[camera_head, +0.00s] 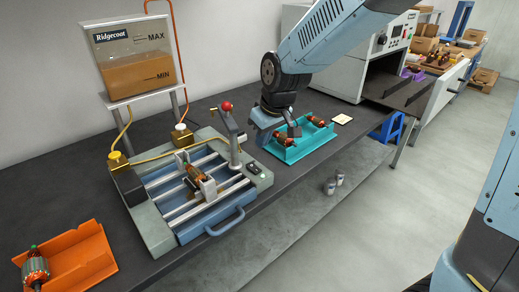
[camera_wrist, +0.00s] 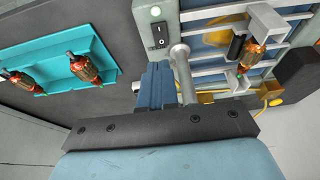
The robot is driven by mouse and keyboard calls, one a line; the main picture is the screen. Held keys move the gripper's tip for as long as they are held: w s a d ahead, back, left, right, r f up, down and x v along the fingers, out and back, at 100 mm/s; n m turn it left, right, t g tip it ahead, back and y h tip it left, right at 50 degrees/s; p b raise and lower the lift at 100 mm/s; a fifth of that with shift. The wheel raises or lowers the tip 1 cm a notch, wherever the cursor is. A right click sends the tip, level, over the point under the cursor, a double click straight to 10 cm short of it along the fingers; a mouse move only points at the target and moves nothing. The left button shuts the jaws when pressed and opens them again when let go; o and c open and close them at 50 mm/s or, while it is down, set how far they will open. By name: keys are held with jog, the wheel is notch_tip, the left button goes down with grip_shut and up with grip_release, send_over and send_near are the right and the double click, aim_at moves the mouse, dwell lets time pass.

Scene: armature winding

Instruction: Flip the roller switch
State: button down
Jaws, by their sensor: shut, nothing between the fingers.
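The roller switch is a small black rocker with white I and O marks. It shows in the wrist view (camera_wrist: 159,35) on the pale corner of the winding fixture, beside a small green light (camera_wrist: 155,11). In the head view the switch (camera_head: 252,168) is on the fixture's right corner. My gripper (camera_wrist: 158,68) is shut and empty, its blue fingers pointing towards the switch with a visible gap. In the head view my gripper (camera_head: 263,138) hangs above the bench between the fixture and the teal tray. Which way the rocker is tilted I cannot tell.
A lever with a red knob (camera_head: 225,106) stands beside the switch; its post (camera_wrist: 181,72) is close to my fingers. The teal tray (camera_head: 290,154) holds copper armatures. An armature (camera_head: 194,176) sits in the fixture. An orange tray (camera_head: 88,262) lies front left.

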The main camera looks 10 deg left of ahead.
jog(key=shift+v, duration=2.1)
jog(key=s+d+r+m+t+h, duration=0.15)
jog(key=d+r, duration=0.25)
jog(key=d, duration=0.4)
jog(key=s+d+r+m+y, duration=0.1)
jog(key=d+r+m, duration=0.2)
jog(key=d, duration=0.6)
jog(key=s+d+r+m+t+h, duration=0.1)
jog(key=s+d+m, duration=0.4)
jog(key=s+d, duration=0.6)
jog(key=d+r+h, duration=0.1)
jog(key=d+r, duration=0.1)
jog(key=d, duration=0.1)
jog(key=shift+s+d+m+t, duration=0.2)
jog(key=shift+s+m+t, duration=0.15)
jog(key=shift+h, duration=0.25)
